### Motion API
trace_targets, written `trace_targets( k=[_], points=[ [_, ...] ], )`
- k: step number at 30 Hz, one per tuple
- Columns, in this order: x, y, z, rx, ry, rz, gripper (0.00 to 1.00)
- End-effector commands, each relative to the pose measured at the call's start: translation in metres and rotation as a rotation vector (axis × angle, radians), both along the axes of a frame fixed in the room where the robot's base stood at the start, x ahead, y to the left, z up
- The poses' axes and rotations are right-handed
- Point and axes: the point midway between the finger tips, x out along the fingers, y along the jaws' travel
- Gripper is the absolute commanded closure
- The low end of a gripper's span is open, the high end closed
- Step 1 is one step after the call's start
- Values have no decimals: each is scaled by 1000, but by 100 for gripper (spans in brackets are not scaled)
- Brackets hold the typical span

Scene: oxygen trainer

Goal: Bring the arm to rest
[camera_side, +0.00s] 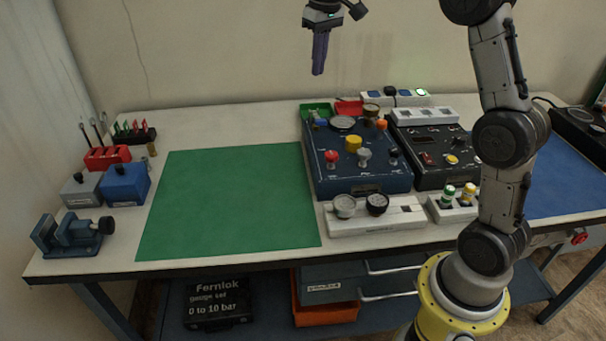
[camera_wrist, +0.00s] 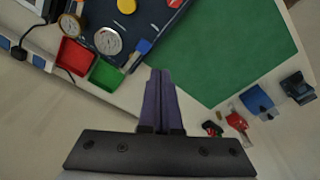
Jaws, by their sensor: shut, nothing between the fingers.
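My gripper (camera_side: 319,72) hangs high above the back of the bench in the side view, its fingers pointing down. The two purple fingers are together with nothing between them. They also show at the lower middle of the wrist view (camera_wrist: 160,75). The gripper is clear of everything on the bench. My arm rises at the right of the side view, and its upper part is cut off by the frame.
The dark blue panel (camera_side: 328,173) and black panel (camera_side: 425,158) carry knobs. A green mat (camera_side: 230,200) lies bare at the left. A vise (camera_side: 70,236), blue box (camera_side: 125,186) and red rack (camera_side: 107,158) stand at the left end.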

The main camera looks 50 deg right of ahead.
Motion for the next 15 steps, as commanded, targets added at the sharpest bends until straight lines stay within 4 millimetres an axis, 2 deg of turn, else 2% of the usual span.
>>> trace_targets(
  k=[1,6,11,15],
  points=[
    [-17,16,19,-9,-32,25,100],
    [-74,58,50,-26,-115,85,100],
    [-133,88,57,-37,-193,134,100],
    [-185,108,45,-39,-259,171,100]
  ],
)
